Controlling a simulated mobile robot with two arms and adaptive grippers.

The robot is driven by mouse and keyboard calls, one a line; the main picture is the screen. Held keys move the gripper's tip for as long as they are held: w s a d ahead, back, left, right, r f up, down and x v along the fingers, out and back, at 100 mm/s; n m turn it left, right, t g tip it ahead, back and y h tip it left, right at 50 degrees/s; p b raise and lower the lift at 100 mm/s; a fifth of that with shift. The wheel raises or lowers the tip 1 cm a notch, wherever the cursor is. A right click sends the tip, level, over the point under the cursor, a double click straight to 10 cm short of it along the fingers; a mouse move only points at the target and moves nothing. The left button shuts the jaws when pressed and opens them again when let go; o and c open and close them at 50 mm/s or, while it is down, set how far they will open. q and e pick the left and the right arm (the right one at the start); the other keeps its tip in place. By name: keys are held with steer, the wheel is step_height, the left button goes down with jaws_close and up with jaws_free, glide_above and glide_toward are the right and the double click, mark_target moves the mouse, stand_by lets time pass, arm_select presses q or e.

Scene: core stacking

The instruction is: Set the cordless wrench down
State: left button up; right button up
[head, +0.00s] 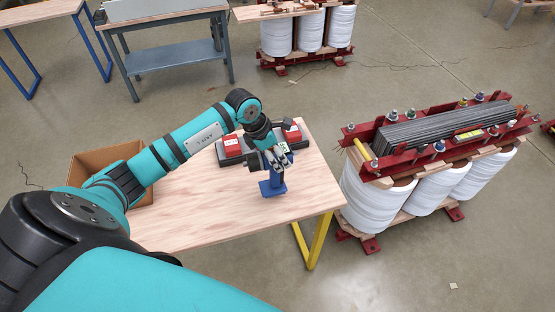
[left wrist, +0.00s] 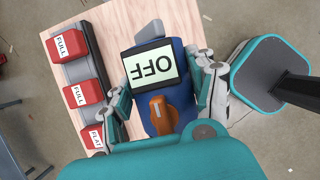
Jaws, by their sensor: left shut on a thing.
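The cordless wrench (head: 272,187) is blue and upright, over the front right part of the wooden table (head: 200,205). In the left wrist view the wrench (left wrist: 180,112) shows a screen reading OFF and an orange part below it. My left gripper (head: 279,160) is shut on the wrench, with its fingers (left wrist: 165,85) on both sides of the body. The wrench's foot is at or just above the tabletop; I cannot tell whether it touches. My right gripper is not in view.
Behind the wrench is a dark charger rail (head: 262,149) with red batteries (head: 232,142), some labelled FULL. A cardboard box (head: 100,160) is at the table's left. The transformer (head: 430,165) with white coils stands to the right. The table's front left is clear.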

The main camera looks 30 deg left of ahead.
arm_select(q)
step_height(320, 180, down, 2)
steer(key=shift+f+p, duration=0.15)
steer(key=shift+p, duration=0.45)
steer(key=shift+f, duration=0.45)
steer(key=shift+f, duration=0.15)
steer(key=o, duration=1.6)
